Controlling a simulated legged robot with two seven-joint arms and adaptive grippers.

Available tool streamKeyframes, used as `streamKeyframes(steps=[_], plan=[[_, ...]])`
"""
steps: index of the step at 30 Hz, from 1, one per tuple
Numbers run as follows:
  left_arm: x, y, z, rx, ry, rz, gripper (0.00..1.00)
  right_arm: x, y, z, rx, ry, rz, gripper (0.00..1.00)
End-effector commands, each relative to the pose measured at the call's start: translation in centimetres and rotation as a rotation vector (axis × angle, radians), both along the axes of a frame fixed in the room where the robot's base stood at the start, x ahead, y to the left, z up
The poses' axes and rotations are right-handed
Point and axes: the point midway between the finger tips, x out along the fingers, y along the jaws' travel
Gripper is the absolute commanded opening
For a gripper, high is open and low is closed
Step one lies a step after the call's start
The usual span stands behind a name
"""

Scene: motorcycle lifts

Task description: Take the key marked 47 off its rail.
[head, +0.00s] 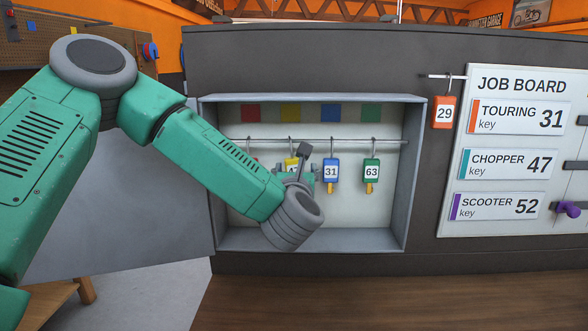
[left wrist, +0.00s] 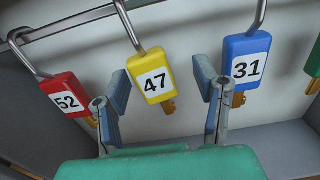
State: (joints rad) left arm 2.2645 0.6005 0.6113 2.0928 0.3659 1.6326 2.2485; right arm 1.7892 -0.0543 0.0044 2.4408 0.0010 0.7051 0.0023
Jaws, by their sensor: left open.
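The key marked 47 has a yellow tag (left wrist: 152,76) and hangs by a hook from the rail (left wrist: 85,19) inside an open wall cabinet. In the head view its yellow tag (head: 291,163) is partly hidden behind my left gripper (head: 295,174). My left gripper (left wrist: 162,84) is open. In the left wrist view one finger is left of the yellow tag and the other right of it, close to the blue tag; contact cannot be told. My right gripper is in neither view.
The red 52 key (left wrist: 65,95) hangs left of it, the blue 31 key (head: 331,170) and green 63 key (head: 371,171) right. The cabinet (head: 412,175) has side walls. An orange 29 tag (head: 443,112) hangs outside beside the job board (head: 505,225).

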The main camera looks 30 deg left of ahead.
Motion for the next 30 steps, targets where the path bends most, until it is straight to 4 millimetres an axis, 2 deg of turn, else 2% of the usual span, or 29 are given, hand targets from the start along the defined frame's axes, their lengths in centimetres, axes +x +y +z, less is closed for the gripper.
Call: streamKeyframes(steps=[1, 5, 10, 20, 21, 26, 30], plan=[[0.0, 0.3, -0.1, -0.002, 0.0, 0.002, 0.55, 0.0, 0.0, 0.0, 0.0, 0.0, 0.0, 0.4], [0.0, 0.9, -0.2, -0.007, -0.001, 0.002, 0.1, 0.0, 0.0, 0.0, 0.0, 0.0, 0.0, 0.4], [0.0, 1.4, -0.4, -0.011, 0.001, 0.005, 0.1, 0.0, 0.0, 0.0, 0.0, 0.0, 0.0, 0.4], [0.2, 0.9, -0.5, -0.007, 0.008, 0.007, 0.1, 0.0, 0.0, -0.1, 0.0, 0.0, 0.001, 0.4], [0.2, 0.8, -0.5, -0.007, 0.008, 0.006, 0.06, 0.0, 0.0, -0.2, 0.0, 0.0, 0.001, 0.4], [0.1, 0.8, 0.7, -0.009, 0.004, 0.004, 0.06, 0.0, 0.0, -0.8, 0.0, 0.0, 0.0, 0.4], [-1.7, -0.3, 0.9, -0.008, 0.005, 0.001, 0.05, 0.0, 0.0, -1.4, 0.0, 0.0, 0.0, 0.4]])
